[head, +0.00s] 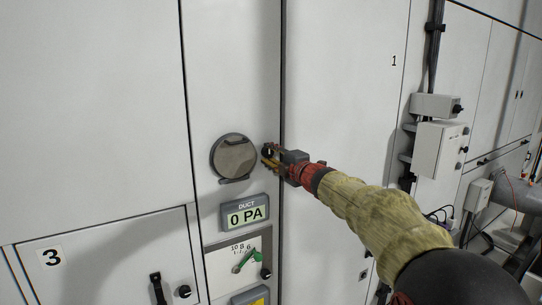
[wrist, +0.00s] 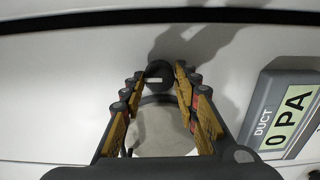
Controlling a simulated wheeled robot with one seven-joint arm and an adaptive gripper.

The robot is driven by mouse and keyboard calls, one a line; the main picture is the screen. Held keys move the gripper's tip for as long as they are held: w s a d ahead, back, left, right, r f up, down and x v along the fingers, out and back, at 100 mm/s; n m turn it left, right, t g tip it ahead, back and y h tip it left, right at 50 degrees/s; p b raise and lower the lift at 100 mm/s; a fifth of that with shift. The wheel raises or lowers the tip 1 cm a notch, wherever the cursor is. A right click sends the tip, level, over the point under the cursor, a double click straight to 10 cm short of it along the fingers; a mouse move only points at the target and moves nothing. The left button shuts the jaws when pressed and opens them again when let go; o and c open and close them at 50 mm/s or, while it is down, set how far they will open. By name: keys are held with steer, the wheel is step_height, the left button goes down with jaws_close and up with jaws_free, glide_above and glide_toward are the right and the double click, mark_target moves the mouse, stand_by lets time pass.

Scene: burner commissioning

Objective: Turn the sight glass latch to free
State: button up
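The sight glass (head: 234,158) is a round grey disc in a dark rim on the narrow white panel. In the wrist view the glass (wrist: 160,130) shows partly between my fingers. A dark round latch knob (wrist: 160,70) with a short pale bar across it sits at the rim of the glass. My gripper (head: 268,156) is at the right edge of the glass in the head view. In the wrist view my gripper (wrist: 161,74) is open, one fingertip on each side of the knob. Whether the fingertips touch the knob I cannot tell.
The duct display (head: 246,213) reads 0 PA below the glass; it also shows at the right of the wrist view (wrist: 285,110). A door marked 3 (head: 100,265) is at lower left. Grey boxes (head: 440,148) are mounted at right.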

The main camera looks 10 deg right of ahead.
steer(key=o, duration=0.4)
steer(key=v, duration=1.2)
